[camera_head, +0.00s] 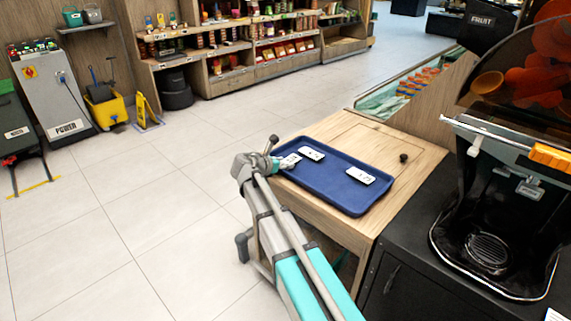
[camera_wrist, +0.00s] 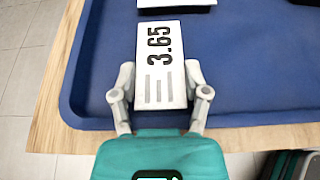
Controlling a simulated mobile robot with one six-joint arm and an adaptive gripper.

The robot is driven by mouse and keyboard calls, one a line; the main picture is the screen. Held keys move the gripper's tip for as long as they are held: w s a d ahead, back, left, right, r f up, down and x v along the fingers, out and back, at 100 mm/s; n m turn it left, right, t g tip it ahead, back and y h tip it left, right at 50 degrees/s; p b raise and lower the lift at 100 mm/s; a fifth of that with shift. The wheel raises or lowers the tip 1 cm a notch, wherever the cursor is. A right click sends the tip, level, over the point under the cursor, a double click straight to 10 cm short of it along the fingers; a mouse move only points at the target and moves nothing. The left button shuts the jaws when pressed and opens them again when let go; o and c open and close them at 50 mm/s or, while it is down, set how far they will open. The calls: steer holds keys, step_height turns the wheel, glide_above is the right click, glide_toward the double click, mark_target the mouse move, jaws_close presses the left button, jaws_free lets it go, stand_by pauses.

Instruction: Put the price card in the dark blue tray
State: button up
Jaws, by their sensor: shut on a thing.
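A white price card marked 3.65 (camera_wrist: 160,52) is between the two fingers of my gripper (camera_wrist: 160,85), which is shut on its side edges. In the head view this card (camera_head: 291,159) is at the left end of the dark blue tray (camera_head: 330,192), over the tray's inside, with my gripper (camera_head: 284,164) at its near left end. I cannot tell whether the card touches the tray floor. Two other white cards lie in the tray, one near its back edge (camera_head: 311,153) and one toward the right (camera_head: 361,175).
A black orange juicer (camera_head: 490,215) stands at the right. The tray's middle is bare. Open tiled floor (camera_head: 150,200) lies to the left.

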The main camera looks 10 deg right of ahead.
steer(key=shift+s+f+b, duration=0.35)
steer(key=shift+f+b, duration=0.1)
steer(key=shift+b, duration=0.15)
steer(key=o, duration=1)
steer(key=shift+d, duration=0.1)
steer(key=shift+o, duration=0.2)
steer(key=shift+s, duration=0.1)
steer(key=shift+r, duration=0.15)
steer(key=shift+w+r+p, duration=0.2)
steer(key=shift+r+p, duration=0.15)
steer(key=shift+p, duration=0.4)
steer(key=p+v, duration=0.4)
steer(key=v, duration=0.8)
steer(key=shift+w+p, duration=0.25)
steer(key=shift+p, duration=0.05)
